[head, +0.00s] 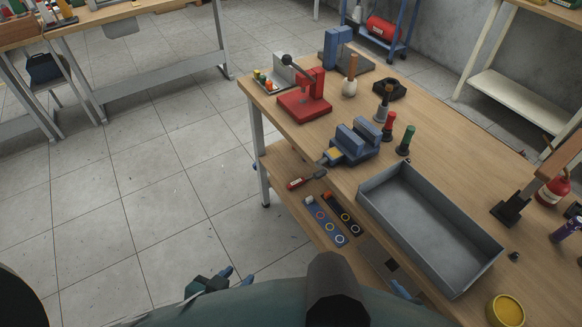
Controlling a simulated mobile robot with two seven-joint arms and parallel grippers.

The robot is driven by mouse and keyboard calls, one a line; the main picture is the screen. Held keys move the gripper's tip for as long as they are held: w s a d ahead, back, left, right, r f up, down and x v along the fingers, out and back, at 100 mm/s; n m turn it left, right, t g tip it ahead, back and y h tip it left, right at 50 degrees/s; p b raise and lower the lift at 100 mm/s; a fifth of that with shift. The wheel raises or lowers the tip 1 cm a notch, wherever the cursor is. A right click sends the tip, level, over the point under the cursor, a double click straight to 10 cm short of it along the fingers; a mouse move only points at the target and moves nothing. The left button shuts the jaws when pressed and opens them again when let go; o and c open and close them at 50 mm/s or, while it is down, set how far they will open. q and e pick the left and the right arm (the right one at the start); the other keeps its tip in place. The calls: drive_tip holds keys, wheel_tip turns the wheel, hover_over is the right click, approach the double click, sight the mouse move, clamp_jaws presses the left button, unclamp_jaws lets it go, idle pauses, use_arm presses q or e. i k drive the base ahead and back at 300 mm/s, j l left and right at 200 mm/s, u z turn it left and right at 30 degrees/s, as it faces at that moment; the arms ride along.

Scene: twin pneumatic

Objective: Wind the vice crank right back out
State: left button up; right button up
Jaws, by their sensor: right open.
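The blue-grey vice (354,142) stands on the wooden bench near its front edge. Its crank end (331,156), with a yellow part, points to the lower left, over the bench edge. The crank's exact turn is too small to tell. My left gripper (237,278) is low in the head view, left of the bench and well away from the vice. Its blue fingertips are apart with nothing between them. My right gripper (403,291) shows only in part at the bottom, below the grey tray. It is open, and my own body hides much of it.
A large grey tray (385,221) fills the bench right of the vice. A red press (307,95) stands behind it to the left. Red and green-handled tools (405,141) stand close to its right. A red-handled tool (305,180) and ringed strips (325,222) lie in front, lower down.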

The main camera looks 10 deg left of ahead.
sight(318, 164)
drive_tip(key=k+l+z, duration=0.15)
drive_tip(key=z, duration=0.3)
drive_tip(key=k+l+z, duration=0.2)
drive_tip(key=z, duration=0.3)
